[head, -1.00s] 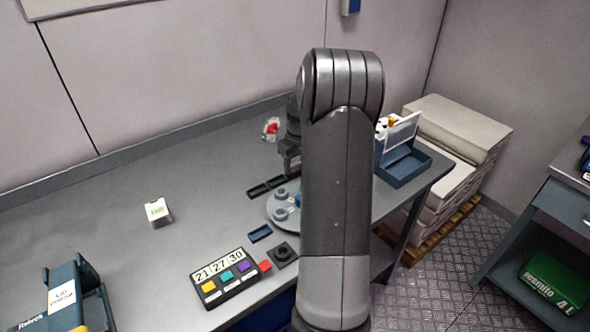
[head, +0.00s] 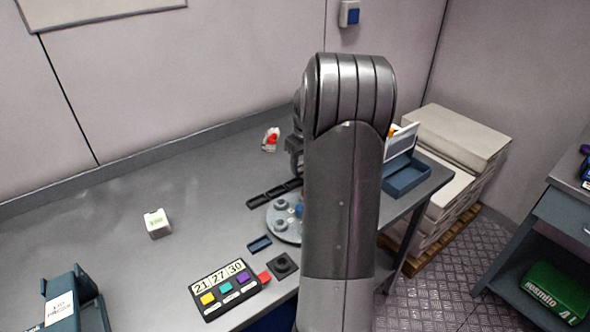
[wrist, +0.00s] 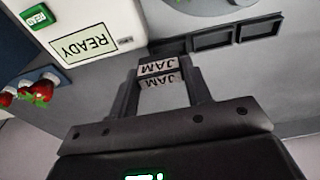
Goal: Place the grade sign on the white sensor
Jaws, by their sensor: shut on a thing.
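My gripper (wrist: 163,85) is shut on a small grade sign (wrist: 158,68), which reads JAM on two pale faces. In the wrist view the sign sits between the two dark fingers and appears clear of the bench. A white device (wrist: 85,52) with a READY display and a green READ button is at upper left of the wrist view, left of the sign; it looks like the white sensor. In the head view my arm hides the sign and that device. Only a dark part of my gripper shows there, left of the arm.
A dark slotted rack (wrist: 236,35) and a round grey plate (head: 284,226) lie close by. Strawberries (wrist: 40,91) are at the wrist view's left edge. A button panel (head: 225,289), white cube (head: 157,224) and blue tray (head: 407,178) stand on the bench. The bench's left-middle is mostly clear.

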